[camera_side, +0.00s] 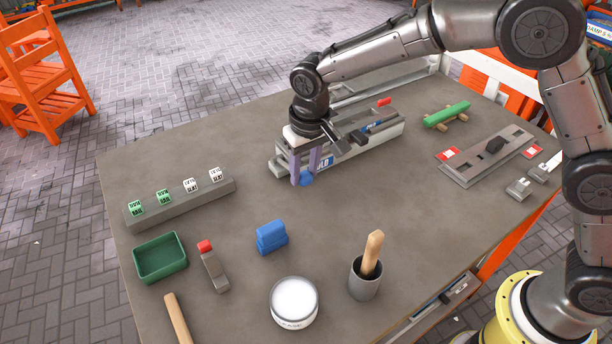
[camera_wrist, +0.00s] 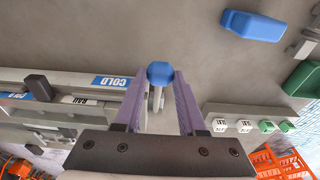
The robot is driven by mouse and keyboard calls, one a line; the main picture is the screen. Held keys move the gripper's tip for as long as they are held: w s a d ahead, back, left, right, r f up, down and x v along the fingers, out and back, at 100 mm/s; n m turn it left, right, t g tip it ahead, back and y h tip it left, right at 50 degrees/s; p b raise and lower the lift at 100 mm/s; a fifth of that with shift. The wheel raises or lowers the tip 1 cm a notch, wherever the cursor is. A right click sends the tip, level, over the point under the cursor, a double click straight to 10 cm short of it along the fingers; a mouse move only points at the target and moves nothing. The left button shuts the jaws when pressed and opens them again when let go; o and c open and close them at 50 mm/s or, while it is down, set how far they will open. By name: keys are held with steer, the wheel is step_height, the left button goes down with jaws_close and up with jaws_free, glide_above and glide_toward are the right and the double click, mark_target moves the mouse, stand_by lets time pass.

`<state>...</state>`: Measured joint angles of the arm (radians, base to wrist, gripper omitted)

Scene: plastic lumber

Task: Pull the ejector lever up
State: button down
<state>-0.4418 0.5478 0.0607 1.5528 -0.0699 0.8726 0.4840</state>
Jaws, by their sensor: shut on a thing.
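The ejector lever shows as a blue knob (camera_wrist: 160,72) on a short grey arm in the wrist view. The same blue knob (camera_side: 307,179) is low at the near left end of the long grey rail unit (camera_side: 350,150) in the side view. My gripper (camera_side: 305,176) points down there, with its purple fingers on either side of the knob. In the wrist view my gripper (camera_wrist: 161,78) is shut on the knob, which sits between the fingertips. The fingers hide part of the lever arm and its pivot.
The rail unit carries a blue-and-white label (camera_wrist: 111,81) and a red tab (camera_side: 384,102). A grey strip with several cubes (camera_side: 190,185), a green tray (camera_side: 160,257), a blue block (camera_side: 271,237), a white jar (camera_side: 294,302) and a mortar (camera_side: 364,282) stand nearer. Bare table lies between.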

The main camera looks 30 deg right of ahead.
steer(key=w+r, duration=0.2)
steer(key=r, duration=0.1)
steer(key=shift+w+r, duration=0.5)
steer(key=shift+w, duration=0.15)
steer(key=shift+d, duration=0.1)
steer(key=c, duration=0.8)
jaws_free()
steer(key=shift+w, duration=0.1)
steer(key=o, duration=0.3)
steer(key=shift+s, duration=0.2)
steer(key=r, duration=0.4)
steer(key=s+r, duration=0.1)
steer(key=r, duration=0.8)
steer(key=shift+s+r, duration=0.3)
steer(key=shift+s, duration=0.1)
